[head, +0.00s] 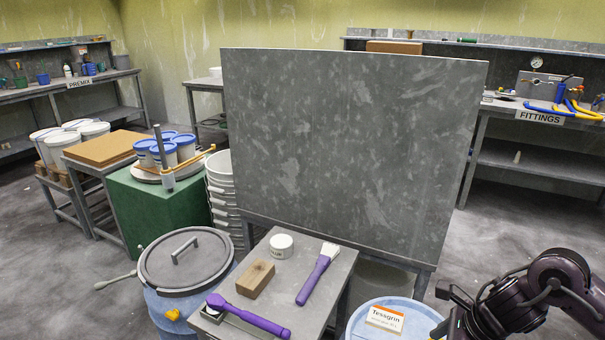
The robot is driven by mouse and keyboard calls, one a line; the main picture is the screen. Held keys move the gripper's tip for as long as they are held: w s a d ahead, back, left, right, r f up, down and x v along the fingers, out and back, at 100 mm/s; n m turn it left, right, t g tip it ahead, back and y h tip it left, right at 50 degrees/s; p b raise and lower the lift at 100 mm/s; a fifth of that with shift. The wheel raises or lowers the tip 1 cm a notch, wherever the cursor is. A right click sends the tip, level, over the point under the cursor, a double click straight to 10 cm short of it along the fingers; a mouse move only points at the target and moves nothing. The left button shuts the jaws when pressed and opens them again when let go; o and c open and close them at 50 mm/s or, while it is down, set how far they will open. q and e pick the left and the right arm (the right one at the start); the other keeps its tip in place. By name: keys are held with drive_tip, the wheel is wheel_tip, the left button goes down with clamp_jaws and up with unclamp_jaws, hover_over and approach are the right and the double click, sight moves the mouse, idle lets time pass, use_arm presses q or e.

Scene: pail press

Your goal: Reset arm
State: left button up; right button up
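My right arm (510,300) comes in at the lower right, dark and bent. Its wrist end (455,318) is beside the blue tub with a white label reading Tessgrin (385,318). The fingers are cut off by the bottom edge or hidden, so I cannot see whether they hold anything. My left arm and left gripper are out of view.
A small grey table (312,300) holds a purple-handled brush (318,272), a purple tool (248,317), a wooden block (256,278) and a white jar (281,246). A lidded blue drum (186,262) stands left. A large grey panel (350,150) rises behind.

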drive_tip(key=w+a+f+m+t, duration=0.15)
drive_tip(key=a+m+t, duration=0.45)
drive_tip(key=a+m, duration=1.1)
drive_tip(key=s+d+f+m+g+h, duration=0.2)
drive_tip(key=s+d+m, duration=0.4)
drive_tip(key=m, duration=0.9)
drive_tip(key=s+d+f+m+g+h, duration=0.25)
drive_tip(key=s+d+m, duration=0.35)
drive_tip(key=m, duration=0.8)
wheel_tip(320, 180, down, 24)
drive_tip(key=s+a+g+p, duration=0.1)
drive_tip(key=s+g+p, duration=0.1)
drive_tip(key=s+p, duration=0.15)
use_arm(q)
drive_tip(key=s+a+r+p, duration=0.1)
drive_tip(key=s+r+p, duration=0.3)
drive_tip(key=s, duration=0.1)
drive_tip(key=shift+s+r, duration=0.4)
use_arm(e)
drive_tip(key=s+d+f, duration=0.1)
drive_tip(key=s+f, duration=0.6)
drive_tip(key=s, duration=0.2)
drive_tip(key=s+d+f, duration=0.2)
drive_tip(key=s+f, duration=0.6)
drive_tip(key=s, duration=0.2)
drive_tip(key=shift+s+d+f+g, duration=0.25)
drive_tip(key=shift+s+f+g, duration=0.05)
drive_tip(key=shift+g, duration=0.15)
